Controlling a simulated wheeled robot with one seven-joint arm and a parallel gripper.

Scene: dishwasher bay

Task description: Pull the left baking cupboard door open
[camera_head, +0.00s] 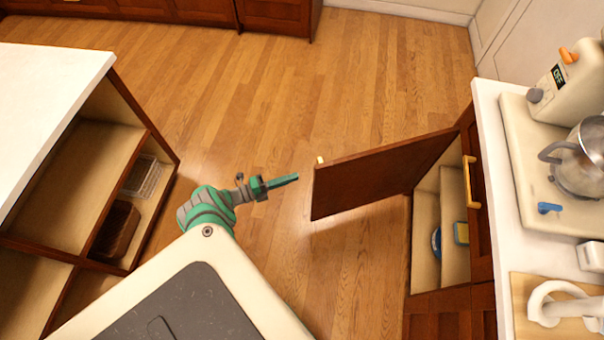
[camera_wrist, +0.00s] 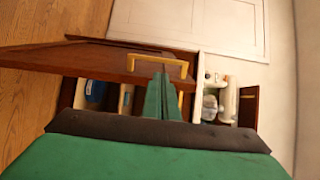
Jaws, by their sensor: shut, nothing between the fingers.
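A brown cupboard door (camera_head: 380,175) stands swung open, well out from the cabinet on the right in the head view. Its yellow handle (camera_head: 320,159) shows as a small tip beyond the free edge. In the wrist view, the door (camera_wrist: 95,62) spans the upper left and its handle (camera_wrist: 157,60) is in full view. My gripper (camera_head: 297,177) is shut and empty, just left of the door's free edge with a small gap.
A second yellow handle (camera_head: 470,183) is on the cabinet front. The counter (camera_head: 490,110) carries a kettle (camera_head: 583,160). An open-shelved island (camera_head: 85,175) stands left. Floor between is clear.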

